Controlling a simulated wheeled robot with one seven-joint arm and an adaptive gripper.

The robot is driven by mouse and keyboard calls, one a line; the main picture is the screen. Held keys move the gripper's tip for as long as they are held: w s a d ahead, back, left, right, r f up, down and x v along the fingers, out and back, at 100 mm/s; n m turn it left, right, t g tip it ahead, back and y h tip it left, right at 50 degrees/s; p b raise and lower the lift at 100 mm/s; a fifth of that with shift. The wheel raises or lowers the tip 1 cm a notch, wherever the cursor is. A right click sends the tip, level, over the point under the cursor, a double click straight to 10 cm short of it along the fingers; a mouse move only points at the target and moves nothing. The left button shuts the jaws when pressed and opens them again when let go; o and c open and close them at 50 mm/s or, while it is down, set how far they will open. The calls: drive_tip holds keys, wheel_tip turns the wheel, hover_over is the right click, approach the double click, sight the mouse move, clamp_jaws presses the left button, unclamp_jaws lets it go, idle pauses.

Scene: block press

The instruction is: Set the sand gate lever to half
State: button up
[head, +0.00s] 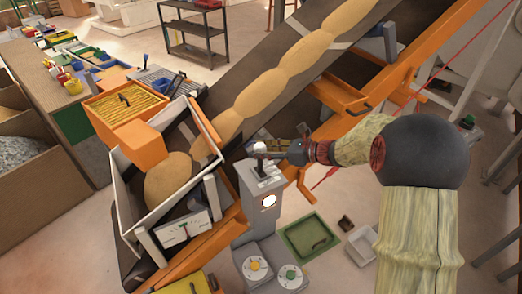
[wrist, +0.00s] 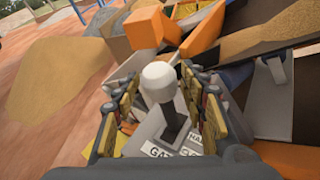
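The sand gate lever has a white knob (wrist: 159,82) on a dark stem and stands on a grey post (head: 262,200). In the wrist view, a label plate (wrist: 165,143) at its base shows partly hidden lettering beginning "GAT". My gripper (wrist: 152,92) is open, with one finger on each side of the knob and visible gaps between. In the head view, my gripper (head: 272,147) is at the top of the post, reaching in from the right and partly covering the lever. I cannot tell which mark the lever points to.
An inclined conveyor (head: 285,38) carries sand heaps down to a white-walled hopper (head: 125,190) left of the post. A dial gauge (head: 183,228) is on the hopper's front. Two round knobs (head: 272,268) sit below the post, with a green tray (head: 311,238) to their right.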

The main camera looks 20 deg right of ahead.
drive_tip(key=shift+o, duration=0.2)
drive_tip(key=v, duration=1.2)
idle(0.4)
drive_tip(key=s+a+f+n+g+h+b, duration=0.1)
drive_tip(key=s+f+n+g+h+b, duration=0.15)
drive_tip(key=s+f+n, duration=0.45)
drive_tip(key=s+a+f+n+g+h+b, duration=0.1)
drive_tip(key=s+a+f+n+g+h, duration=0.2)
drive_tip(key=s+n, duration=0.6)
drive_tip(key=s+a+r+n+t+h+b, duration=0.1)
drive_tip(key=s+a+n+h+b, duration=0.1)
drive_tip(key=s+n+b, duration=0.3)
drive_tip(key=s+a+r+n+t+h+b, duration=0.1)
drive_tip(key=s+n+h+b, duration=0.3)
drive_tip(key=s+n, duration=0.2)
drive_tip(key=shift+s+a+n+b, duration=0.35)
drive_tip(key=shift+a+n+b, duration=0.05)
drive_tip(key=shift+n, duration=0.1)
